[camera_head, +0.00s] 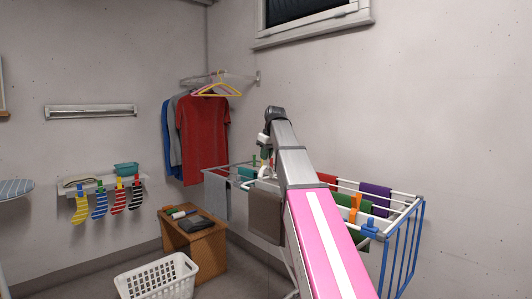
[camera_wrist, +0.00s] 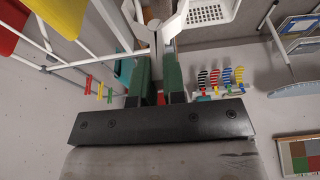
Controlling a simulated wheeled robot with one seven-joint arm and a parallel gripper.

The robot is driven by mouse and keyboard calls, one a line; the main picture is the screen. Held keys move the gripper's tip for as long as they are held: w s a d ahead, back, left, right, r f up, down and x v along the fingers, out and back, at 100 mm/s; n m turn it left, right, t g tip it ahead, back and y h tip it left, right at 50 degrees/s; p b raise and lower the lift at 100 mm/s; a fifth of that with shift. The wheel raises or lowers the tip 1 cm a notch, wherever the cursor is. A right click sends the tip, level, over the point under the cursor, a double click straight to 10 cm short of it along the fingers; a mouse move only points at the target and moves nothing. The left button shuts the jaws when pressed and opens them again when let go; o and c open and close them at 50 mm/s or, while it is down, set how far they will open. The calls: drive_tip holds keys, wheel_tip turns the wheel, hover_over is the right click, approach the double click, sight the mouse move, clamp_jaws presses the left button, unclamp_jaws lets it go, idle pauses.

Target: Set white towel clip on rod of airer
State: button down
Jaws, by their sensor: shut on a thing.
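My gripper (camera_wrist: 155,55) has its dark fingers closed on a white clip (camera_wrist: 158,14) with a curved, ring-like end, in the wrist view. The clip sticks out beyond the fingertips, and part of it is hidden between them. In the head view, my gripper hangs over the far left part of the airer, largely hidden by my arm. The airer (camera_head: 405,212) has white rods and blue legs; its rods also show at the left of the wrist view (camera_wrist: 68,62). I cannot tell whether the clip touches a rod.
A white basket (camera_head: 157,278) and a wooden stool (camera_head: 207,253) stand to the left.

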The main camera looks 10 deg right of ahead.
drive_tip(key=shift+f, duration=4.75)
drive_tip(key=shift+c, duration=2.2)
unclamp_jaws()
drive_tip(key=o, duration=0.4)
drive_tip(key=shift+o, duration=0.2)
drive_tip(key=shift+r, duration=0.1)
